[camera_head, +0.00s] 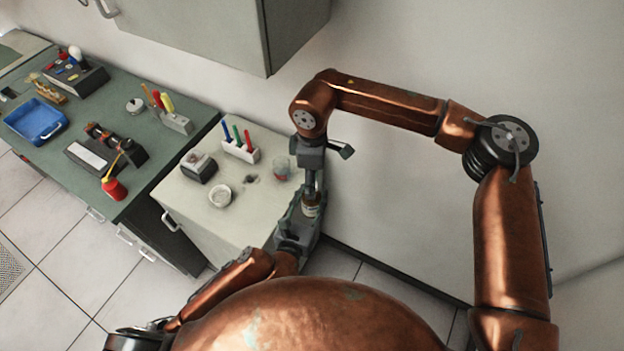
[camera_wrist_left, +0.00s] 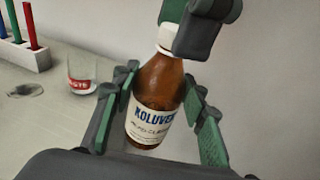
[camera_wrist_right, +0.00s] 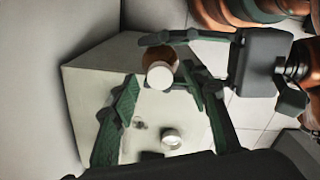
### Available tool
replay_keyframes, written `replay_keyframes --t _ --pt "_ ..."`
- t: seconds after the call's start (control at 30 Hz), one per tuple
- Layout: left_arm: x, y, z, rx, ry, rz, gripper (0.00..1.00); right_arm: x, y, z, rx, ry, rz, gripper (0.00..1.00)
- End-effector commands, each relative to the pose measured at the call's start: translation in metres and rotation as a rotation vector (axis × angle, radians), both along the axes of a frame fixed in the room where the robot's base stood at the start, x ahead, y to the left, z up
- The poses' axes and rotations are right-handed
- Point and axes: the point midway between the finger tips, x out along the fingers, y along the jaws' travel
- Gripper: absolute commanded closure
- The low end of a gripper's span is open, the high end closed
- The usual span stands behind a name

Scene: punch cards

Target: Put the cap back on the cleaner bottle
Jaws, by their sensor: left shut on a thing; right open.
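The brown cleaner bottle (camera_head: 311,207) stands roughly upright at the table's right edge; its label reads KOLUVEX in the left wrist view (camera_wrist_left: 152,118). My left gripper (camera_head: 300,214) is shut on the bottle's body, one finger on each side. A white round cap (camera_wrist_right: 160,76) shows at the bottle's top in the right wrist view, and its white side (camera_wrist_left: 165,42) shows in the left wrist view. I cannot tell how tightly it is seated. My right gripper (camera_head: 314,184) is open above the bottle, its fingers around the top. Its finger partly hides the cap in the left wrist view.
The pale table (camera_head: 190,222) holds a glass with a red label (camera_head: 281,168), a pen rack (camera_head: 240,150), a white round dish (camera_head: 220,196) and a dark box (camera_head: 198,166). A green workbench (camera_head: 85,185) with tools stands left. The wall is close on the right.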

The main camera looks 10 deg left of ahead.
Motion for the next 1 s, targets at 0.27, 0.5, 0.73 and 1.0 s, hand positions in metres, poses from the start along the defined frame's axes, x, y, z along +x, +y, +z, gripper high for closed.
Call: replay_keyframes --t 0.27,0.5,0.73,1.0 --pt "0.0 0.0 0.001 0.0 -0.002 0.0 1.0 0.001 0.0 0.042 0.001 -0.004 -0.001 0.58" --pt "0.0 0.0 0.001 0.0 -0.002 0.0 1.0 0.001 -0.001 0.09 0.001 -0.003 -0.002 0.58" --pt "0.0 0.0 0.001 0.0 -0.002 0.0 1.0 0.001 -0.001 0.116 0.0 -0.002 -0.001 0.58" --pt "0.0 0.0 0.001 0.0 -0.002 0.0 1.0 0.001 -0.001 0.119 0.001 -0.001 -0.001 0.58"
